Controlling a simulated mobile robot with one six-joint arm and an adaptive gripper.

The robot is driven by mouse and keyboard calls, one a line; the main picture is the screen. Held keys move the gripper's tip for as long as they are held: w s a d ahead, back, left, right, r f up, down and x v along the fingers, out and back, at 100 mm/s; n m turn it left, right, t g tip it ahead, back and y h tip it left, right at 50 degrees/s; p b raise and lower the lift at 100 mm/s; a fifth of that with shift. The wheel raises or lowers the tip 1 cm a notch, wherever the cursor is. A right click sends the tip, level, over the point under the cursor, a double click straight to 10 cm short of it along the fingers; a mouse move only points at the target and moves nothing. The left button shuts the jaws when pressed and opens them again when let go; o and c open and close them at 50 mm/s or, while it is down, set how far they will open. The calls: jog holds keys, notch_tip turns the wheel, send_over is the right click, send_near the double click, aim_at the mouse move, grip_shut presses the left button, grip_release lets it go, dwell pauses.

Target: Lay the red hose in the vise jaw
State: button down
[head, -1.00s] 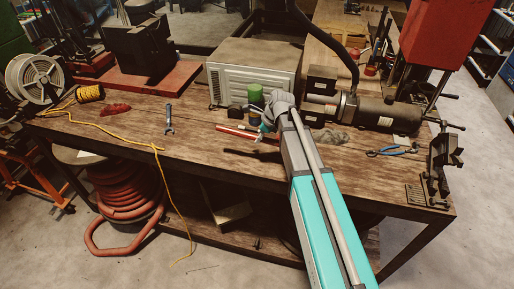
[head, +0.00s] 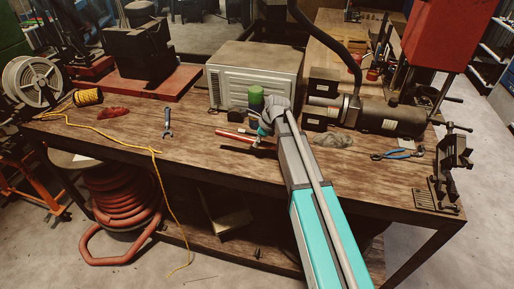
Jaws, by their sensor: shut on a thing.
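The red hose (head: 236,136) is a short straight piece with a pale left end, over the back middle of the bench, in front of the microwave-like box. My gripper (head: 262,132) is at its right end, shut on it; the fingers are small and partly hidden by my wrist. A dark shadow lies on the bench just below the hose, so it seems to be slightly above the wood. The dark vise (head: 452,162) stands at the right front corner of the bench, well apart from the hose. Its jaw gap is hard to make out.
The pale metal box (head: 254,78) and green cup (head: 256,95) stand close behind my gripper. A black motor cylinder (head: 390,119), blue-handled pliers (head: 398,154) and a grey rag (head: 331,140) lie between it and the vise. A blue wrench (head: 168,124) lies left. The front middle bench is clear.

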aim_at(254, 155)
jog(key=shift+w+f+b, duration=0.5)
jog(key=shift+f+b, duration=1.55)
jog(key=shift+s+f+b, duration=0.1)
jog(key=shift+f+b, duration=0.5)
jog(key=shift+c, duration=2.1)
grip_release()
jog(key=shift+r, duration=0.2)
jog(key=shift+r+p, duration=0.7)
jog(key=shift+p, duration=0.15)
jog(key=p+v, duration=1)
jog(key=v, duration=0.1)
jog(key=shift+d+r+p, duration=0.1)
jog(key=shift+r+p, duration=0.15)
jog(key=shift+p, duration=0.1)
